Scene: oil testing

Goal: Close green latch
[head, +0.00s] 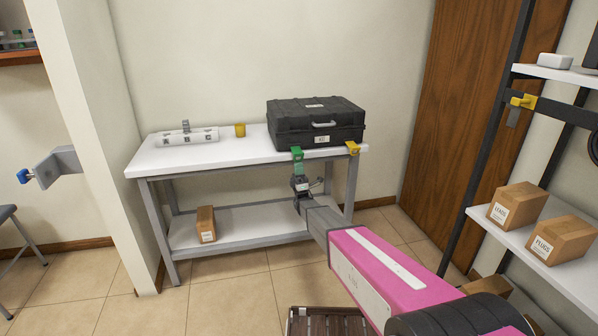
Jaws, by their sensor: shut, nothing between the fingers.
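The green latch (297,154) is at the front edge of the white-topped table, just in front of the black case. Its lower part hangs below the tabletop edge; whether it is open or closed is too small to tell. The black case (317,120) stands shut on the table, with a grey handle on its front. My gripper (300,183) is shut and empty, just below the green latch. Whether its fingertips touch the latch cannot be told. A yellow latch (352,148) sits to the right, near the case's front right corner.
The table (160,160) also bears a white rack (187,137) and a yellow cup (240,130). A box (206,224) stands on its lower shelf. A shelf unit (476,180) with boxes is on the right. A wooden crate (328,320) lies on the floor. The floor left of it is clear.

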